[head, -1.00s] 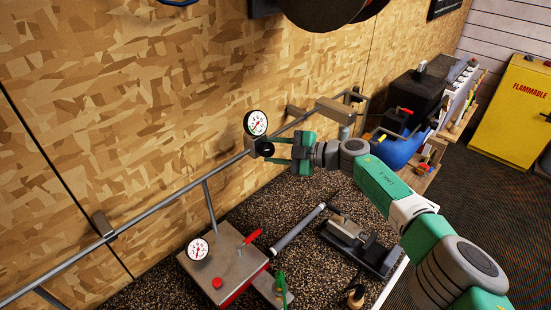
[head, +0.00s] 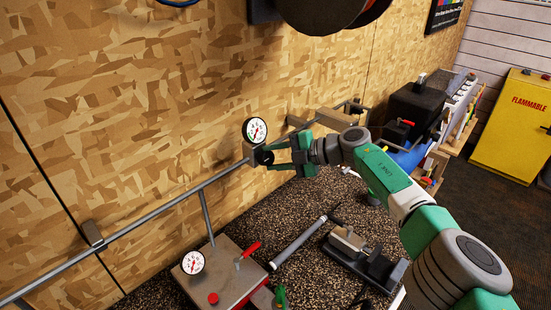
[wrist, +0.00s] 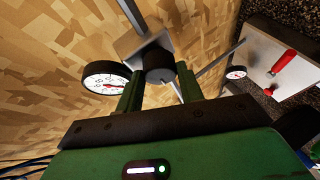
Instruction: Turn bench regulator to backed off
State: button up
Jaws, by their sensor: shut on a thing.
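The bench regulator is a grey block on the wall pipe, with a round dial gauge (head: 255,130) above it and a dark knob (head: 264,158) on its front. In the wrist view the knob (wrist: 158,62) sits between the two green fingers, and the gauge (wrist: 105,78) is at the left. My gripper (head: 270,157) reaches in from the right and is shut on the knob. The gauge has a red needle; its exact reading is too small to tell.
A grey pipe (head: 150,220) runs along the wood-panel wall. Below on the speckled bench stand a box with a second gauge (head: 193,262) and red lever (head: 248,251), a grey tube (head: 298,244) and a vise-like block (head: 362,262). A yellow cabinet (head: 508,130) stands far right.

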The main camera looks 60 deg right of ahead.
jog(key=o, duration=1)
